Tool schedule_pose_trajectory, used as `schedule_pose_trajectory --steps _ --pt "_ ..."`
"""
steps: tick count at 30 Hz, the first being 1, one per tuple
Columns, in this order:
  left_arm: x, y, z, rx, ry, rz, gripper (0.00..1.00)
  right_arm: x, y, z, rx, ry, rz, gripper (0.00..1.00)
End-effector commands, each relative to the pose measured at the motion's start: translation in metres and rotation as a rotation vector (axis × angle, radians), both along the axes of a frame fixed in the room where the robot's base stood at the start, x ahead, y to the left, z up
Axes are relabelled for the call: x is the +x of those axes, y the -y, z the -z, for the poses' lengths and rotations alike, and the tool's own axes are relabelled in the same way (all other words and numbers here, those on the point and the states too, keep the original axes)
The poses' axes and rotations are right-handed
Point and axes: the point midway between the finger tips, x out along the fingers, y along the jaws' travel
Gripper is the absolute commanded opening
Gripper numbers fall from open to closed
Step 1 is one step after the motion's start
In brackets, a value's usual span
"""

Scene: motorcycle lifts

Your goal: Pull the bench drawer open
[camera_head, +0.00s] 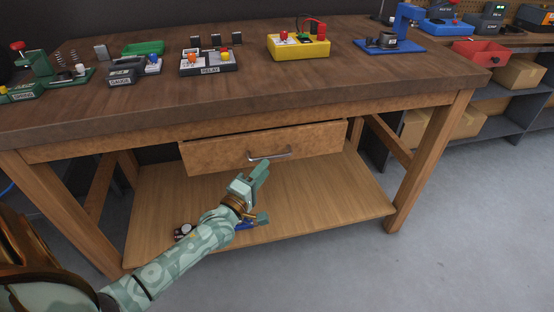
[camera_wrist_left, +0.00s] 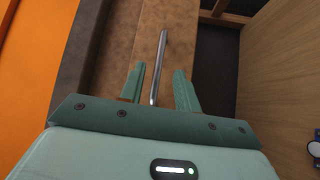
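The wooden bench drawer (camera_head: 215,155) sits under the worktop, with a thin dark gap along its top edge. I cannot tell whether its front stands slightly forward. Its metal bar handle (camera_head: 268,155) is on the front. My left gripper (camera_head: 262,193) is open and empty, in front of and just below the handle in the head view. In the left wrist view the handle (camera_wrist_left: 161,60) runs lengthwise between the two green fingers of my left gripper (camera_wrist_left: 158,82). No finger is seen closed on it. My right gripper is not in view.
The wooden bench (camera_head: 420,160) has legs on both sides and a lower shelf (camera_head: 330,195). Small items lie on the shelf behind my left wrist. Several devices, including a yellow box (camera_head: 298,48), stand on top. Grey shelving with boxes (camera_head: 520,73) is at the right.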

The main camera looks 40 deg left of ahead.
Motion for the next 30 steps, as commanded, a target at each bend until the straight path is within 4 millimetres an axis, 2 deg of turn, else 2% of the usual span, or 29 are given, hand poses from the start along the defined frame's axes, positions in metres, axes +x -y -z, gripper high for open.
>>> schedule_pose_trajectory --steps 1,3,9,13,21,22,25,30 --pt "0.013 -0.001 0.004 0.0 -0.001 -0.001 0.33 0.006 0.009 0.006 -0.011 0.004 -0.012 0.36" --pt "0.028 -0.002 0.002 -0.001 -0.002 -0.001 0.33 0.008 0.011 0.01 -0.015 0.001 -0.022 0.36" --pt "0.058 -0.005 -0.004 0.0 -0.002 -0.001 0.33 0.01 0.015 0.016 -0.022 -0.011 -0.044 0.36" --pt "0.066 -0.005 -0.007 0.0 -0.002 0.0 0.33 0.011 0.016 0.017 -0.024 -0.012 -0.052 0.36" --pt "0.067 -0.005 -0.009 0.0 -0.001 0.0 0.33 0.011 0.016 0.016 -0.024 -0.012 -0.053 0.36" --pt "0.067 -0.005 -0.009 0.0 -0.001 0.0 0.27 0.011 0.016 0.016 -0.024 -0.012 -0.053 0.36" --pt "0.067 -0.005 -0.009 0.001 -0.001 0.0 0.0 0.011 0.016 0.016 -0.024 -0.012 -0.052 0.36" --pt "0.067 -0.005 -0.009 0.001 -0.001 0.0 0.0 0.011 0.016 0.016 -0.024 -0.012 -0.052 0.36"
